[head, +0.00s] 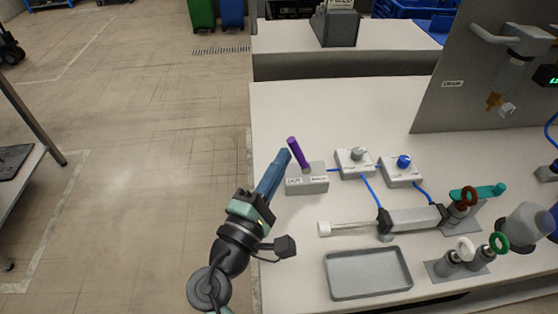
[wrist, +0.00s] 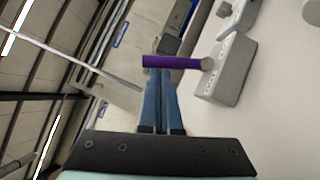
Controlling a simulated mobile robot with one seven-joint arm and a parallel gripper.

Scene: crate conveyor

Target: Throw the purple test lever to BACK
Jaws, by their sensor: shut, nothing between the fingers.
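The purple test lever (head: 296,151) stands up from a small grey base (head: 320,184) with two labels on its front, too small to read surely. It tilts up and to the left. My gripper (head: 284,155) is shut and empty, its blue fingers just left of the lever. In the wrist view, the purple lever (wrist: 172,62) lies across the picture just beyond the tips of my gripper (wrist: 161,75). The grey base (wrist: 228,70) is to its right there. I cannot tell whether the fingertips touch the lever.
Right of the lever stand two boxes with a grey knob (head: 357,154) and a blue knob (head: 403,161). A grey cylinder device (head: 412,218) and an empty grey tray (head: 367,284) lie nearer. A grey panel (head: 470,90) stands behind. The white tabletop (head: 320,110) behind the lever is clear.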

